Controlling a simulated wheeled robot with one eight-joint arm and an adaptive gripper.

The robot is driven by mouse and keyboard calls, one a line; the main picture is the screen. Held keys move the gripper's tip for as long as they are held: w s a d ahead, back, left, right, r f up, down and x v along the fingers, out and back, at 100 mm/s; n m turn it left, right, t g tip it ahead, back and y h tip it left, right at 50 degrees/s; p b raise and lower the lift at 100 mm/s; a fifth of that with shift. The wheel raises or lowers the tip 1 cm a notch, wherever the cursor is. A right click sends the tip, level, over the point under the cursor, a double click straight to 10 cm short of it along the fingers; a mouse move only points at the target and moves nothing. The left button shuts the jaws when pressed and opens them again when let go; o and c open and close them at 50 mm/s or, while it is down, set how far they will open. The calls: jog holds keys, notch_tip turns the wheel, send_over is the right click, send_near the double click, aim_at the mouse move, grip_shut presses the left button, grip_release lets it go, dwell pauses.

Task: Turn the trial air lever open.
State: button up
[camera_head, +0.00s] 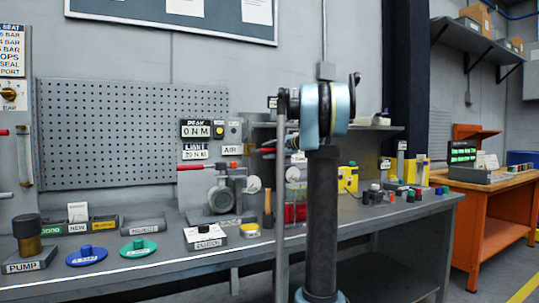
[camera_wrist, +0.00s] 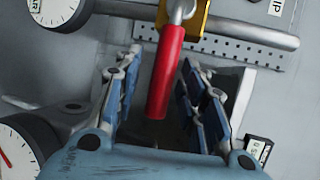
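The lever with a red grip (camera_wrist: 167,70) fills the middle of the wrist view. Its metal stem meets a yellow valve part (camera_wrist: 184,17) on a grey horizontal pipe (camera_wrist: 245,32) at the top. My gripper (camera_wrist: 162,75) is open, with one blue-padded finger on each side of the red grip. Gaps show on both sides, so the fingers do not appear to touch it. The grip's lower end lies between the fingers, towards the palm. In the head view my arm hides the gripper; I cannot clearly tell the lever there.
A white gauge (camera_wrist: 18,153) is at lower left in the wrist view, and another gauge (camera_wrist: 60,10) is at upper left. In the head view, the grey bench (camera_head: 345,228) carries a valve unit (camera_head: 222,195), a blue disc (camera_head: 87,257) and a green disc (camera_head: 138,249).

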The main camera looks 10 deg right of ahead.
grip_shut()
